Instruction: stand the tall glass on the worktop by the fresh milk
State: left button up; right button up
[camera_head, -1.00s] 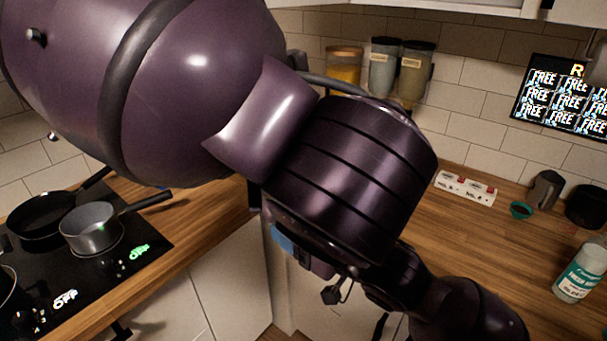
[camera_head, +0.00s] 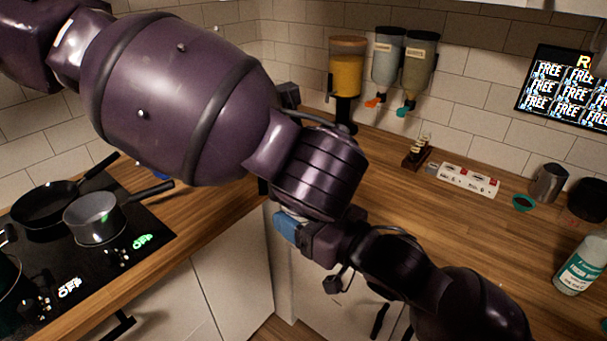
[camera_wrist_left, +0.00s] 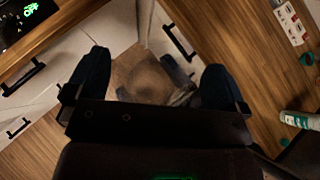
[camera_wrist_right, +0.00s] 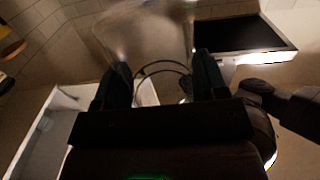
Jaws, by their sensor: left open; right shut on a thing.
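The fresh milk (camera_head: 582,265) is a white bottle with a teal label, upright on the wooden worktop (camera_head: 450,225) at the right of the head view. It also shows at the right of the left wrist view (camera_wrist_left: 296,119). My right gripper (camera_wrist_right: 160,68) is shut on a clear, see-through thing, apparently the tall glass (camera_wrist_right: 150,30); its far end is cut off by the frame. The right gripper and glass do not show in the head view. My left gripper (camera_wrist_left: 155,72) is open and empty, above the floor in front of the cabinets.
Dispensers (camera_head: 347,75) hang behind. A hob (camera_head: 135,245) with pans is at left. Bare worktop lies left of the milk. My arm crosses the head view.

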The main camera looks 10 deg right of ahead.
pick_arm(q)
jog(key=c, duration=1)
jog(key=shift+c, duration=0.5)
pick_arm(e)
jog(key=o, duration=1.1)
jog(key=shift+o, duration=0.2)
